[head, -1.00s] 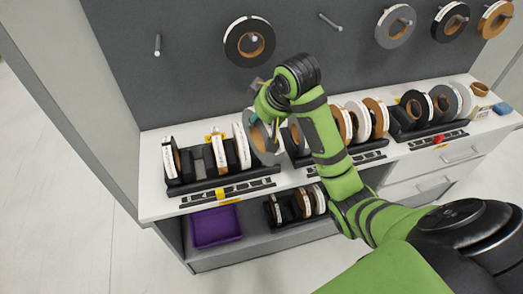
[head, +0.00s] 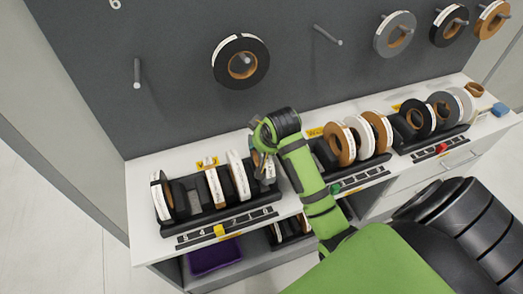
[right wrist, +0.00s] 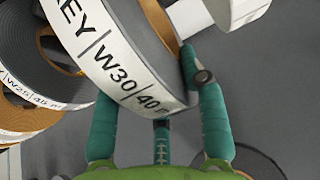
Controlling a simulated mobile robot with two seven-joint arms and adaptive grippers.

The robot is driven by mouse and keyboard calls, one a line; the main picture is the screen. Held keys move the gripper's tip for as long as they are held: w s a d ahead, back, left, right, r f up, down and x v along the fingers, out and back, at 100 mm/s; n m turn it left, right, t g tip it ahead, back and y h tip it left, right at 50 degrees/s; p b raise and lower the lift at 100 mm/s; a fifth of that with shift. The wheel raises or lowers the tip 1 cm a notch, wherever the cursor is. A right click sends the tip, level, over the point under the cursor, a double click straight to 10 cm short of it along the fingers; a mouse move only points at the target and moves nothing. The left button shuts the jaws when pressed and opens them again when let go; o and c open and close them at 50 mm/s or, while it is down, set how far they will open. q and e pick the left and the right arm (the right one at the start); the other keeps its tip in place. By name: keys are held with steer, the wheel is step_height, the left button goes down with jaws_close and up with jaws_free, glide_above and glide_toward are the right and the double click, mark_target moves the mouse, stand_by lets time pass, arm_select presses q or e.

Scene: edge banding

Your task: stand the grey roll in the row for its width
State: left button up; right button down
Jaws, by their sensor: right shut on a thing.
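The grey roll (right wrist: 120,62) has a white label reading "EY", W30 and 40 m, and a brown core. My right gripper (right wrist: 160,100) is shut on it, with teal fingers on both sides of the band. In the head view my right gripper (head: 264,142) is over the right end of the left rack (head: 222,212), and the arm mostly hides the roll there. I cannot tell whether the roll touches the rack. The left rack holds black-and-white and brown-cored rolls and a yellow marker (head: 219,231). The middle rack (head: 330,172) has a green marker, the right rack (head: 432,140) a red one. My left gripper is out of view.
Rolls such as the black-and-white one (head: 241,61) hang on pegs of the grey back panel (head: 180,30). A bare peg (head: 137,73) sticks out at left. A neighbouring roll marked W25 (right wrist: 30,85) is close on the left in the wrist view. A purple tray (head: 214,258) is below.

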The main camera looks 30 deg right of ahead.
steer(key=f, duration=0.3)
steer(key=shift+w+f+p, duration=0.2)
steer(key=shift+f+p, duration=0.2)
steer(key=shift+f, duration=0.4)
steer(key=c, duration=0.7)
jaws_free()
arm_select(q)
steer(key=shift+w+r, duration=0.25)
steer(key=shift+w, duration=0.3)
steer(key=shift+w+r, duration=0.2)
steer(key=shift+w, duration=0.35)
arm_select(e)
steer(key=shift+s, duration=0.1)
steer(key=shift+r, duration=0.5)
arm_select(q)
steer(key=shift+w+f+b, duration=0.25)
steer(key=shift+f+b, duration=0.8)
steer(key=shift+b, duration=0.05)
arm_select(e)
steer(key=v, duration=1.1)
steer(key=shift+s+a+r, duration=0.1)
steer(key=shift+s+r, duration=0.15)
steer(key=shift+s, duration=0.05)
